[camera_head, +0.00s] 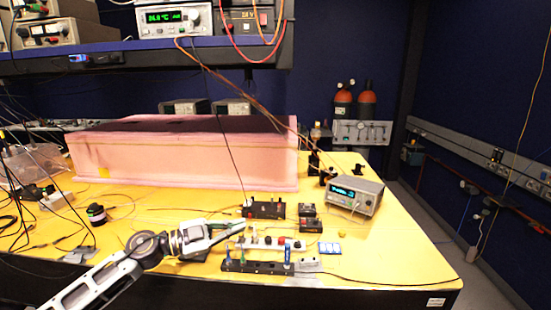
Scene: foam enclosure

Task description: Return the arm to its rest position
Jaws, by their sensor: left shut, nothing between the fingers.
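My left arm reaches in from the lower left over the yellow table (390,262). Its gripper (240,228) is shut and empty. The fingertips point right, above or just beside the small boards and blocks at the middle front of the table. Whether they touch anything there I cannot tell. My right arm and gripper are out of view.
A pink foam enclosure (150,160) stands behind the gripper. A black block (264,209), a dark terminal strip (258,267) and a grey meter (355,195) are nearby. Cables cross the left side. The table's front right is clear. A shelf (150,55) overhangs the back.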

